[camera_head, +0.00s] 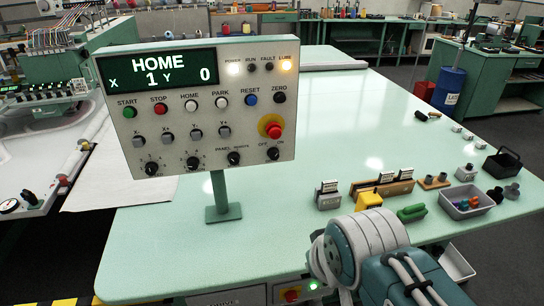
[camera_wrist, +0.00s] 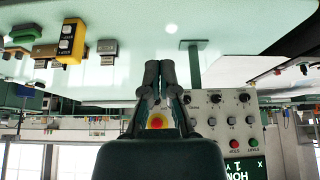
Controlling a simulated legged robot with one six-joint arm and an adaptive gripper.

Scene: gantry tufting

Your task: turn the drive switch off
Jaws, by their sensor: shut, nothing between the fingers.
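The control panel (camera_head: 205,110) stands on a post at the left of the green table. Its bottom-right black knob (camera_head: 272,153) is marked OFF and ON, just below the red stop button (camera_head: 274,130). I cannot read a "drive" label on that knob. At the bottom edge, a cut-off box (camera_head: 235,297) under the table bears a partly readable label, perhaps "DRIVE". In the upside-down wrist view, my gripper (camera_wrist: 159,68) is shut and empty, before the panel (camera_wrist: 222,125). It covers part of the stop button (camera_wrist: 157,121). The head view does not show the fingertips.
Small blocks, a yellow box (camera_head: 369,200), a green piece (camera_head: 411,213) and a grey bin (camera_head: 467,202) stand along the table's front right. A red button (camera_head: 291,295) and lit green button (camera_head: 313,285) are below the front edge. The table's middle is clear.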

